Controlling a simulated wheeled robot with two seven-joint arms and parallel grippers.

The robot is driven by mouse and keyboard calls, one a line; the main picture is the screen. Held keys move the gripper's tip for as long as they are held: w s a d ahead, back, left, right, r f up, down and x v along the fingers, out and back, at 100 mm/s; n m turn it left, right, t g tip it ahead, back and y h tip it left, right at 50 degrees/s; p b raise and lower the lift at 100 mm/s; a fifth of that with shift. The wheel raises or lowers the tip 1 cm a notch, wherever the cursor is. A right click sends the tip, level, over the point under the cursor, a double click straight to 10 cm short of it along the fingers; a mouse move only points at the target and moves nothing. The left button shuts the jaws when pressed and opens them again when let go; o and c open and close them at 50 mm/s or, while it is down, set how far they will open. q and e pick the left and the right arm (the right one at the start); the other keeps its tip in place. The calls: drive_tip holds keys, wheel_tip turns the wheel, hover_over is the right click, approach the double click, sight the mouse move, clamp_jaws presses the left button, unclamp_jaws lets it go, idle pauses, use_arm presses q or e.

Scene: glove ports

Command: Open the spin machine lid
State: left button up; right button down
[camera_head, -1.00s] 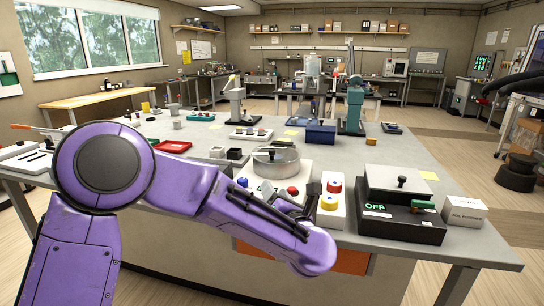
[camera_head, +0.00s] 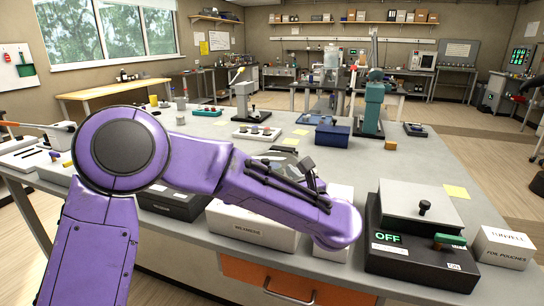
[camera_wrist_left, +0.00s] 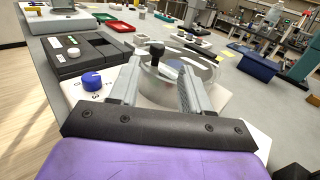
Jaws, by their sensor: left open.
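The spin machine shows in the left wrist view as a round clear-and-silver bowl with its lid (camera_wrist_left: 203,68) on a white base. The lid looks shut. A black knob (camera_wrist_left: 156,50) stands up from the lid. My left gripper (camera_wrist_left: 160,66) is open, its two grey fingers apart and pointing toward the lid, with the knob between and just beyond the tips. I cannot tell whether they touch it. A blue dial (camera_wrist_left: 92,81) sits on the base at the left. In the head view my left gripper (camera_head: 300,165) and forearm hide most of the machine. My right gripper is not in view.
A black box with a grey top and a green handle (camera_head: 450,240) stands to the right, beside a white carton (camera_head: 503,247). A dark blue box (camera_head: 332,135) and a teal press (camera_head: 372,105) stand farther back. A dark device (camera_wrist_left: 85,55) is left of the machine.

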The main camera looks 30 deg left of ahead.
sight(267, 162)
use_arm(q)
drive_tip(key=p+x, duration=0.2)
drive_tip(key=x, duration=0.6)
drive_tip(key=shift+a+r, duration=0.15)
drive_tip(key=shift+a, duration=0.05)
drive_tip(key=shift+w+a, duration=0.15)
drive_tip(key=shift+a, duration=0.2)
clamp_jaws()
